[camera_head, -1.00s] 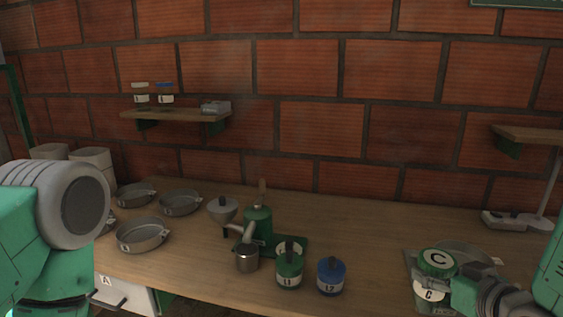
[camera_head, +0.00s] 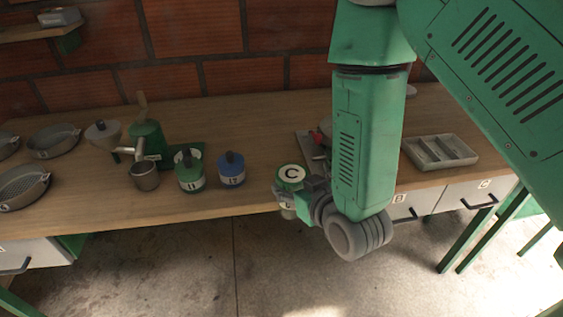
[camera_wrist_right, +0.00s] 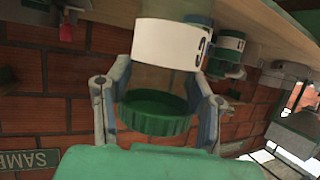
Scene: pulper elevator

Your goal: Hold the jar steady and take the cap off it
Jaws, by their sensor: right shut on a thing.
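The jar (camera_head: 288,213) has a green cap (camera_head: 291,173) with a white disc marked C. It is upright at the table's front edge, and its lower part shows against the floor. My right gripper (camera_head: 308,190) is at its right side. In the right wrist view, which is upside down, the ribbed green cap (camera_wrist_right: 155,112) sits on the jar, whose white label (camera_wrist_right: 170,42) shows above it in the picture. The right gripper's fingers (camera_wrist_right: 158,88) are closed around the jar near the cap; their exact contact is unclear. My left gripper is out of view.
A green jar L1 (camera_head: 190,173) and a blue jar L2 (camera_head: 231,171) stand left of the held jar. A metal cup (camera_head: 145,176) and green pulper (camera_head: 147,138) are farther left. A grey divided tray (camera_head: 440,151) lies right. Open floor lies in front.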

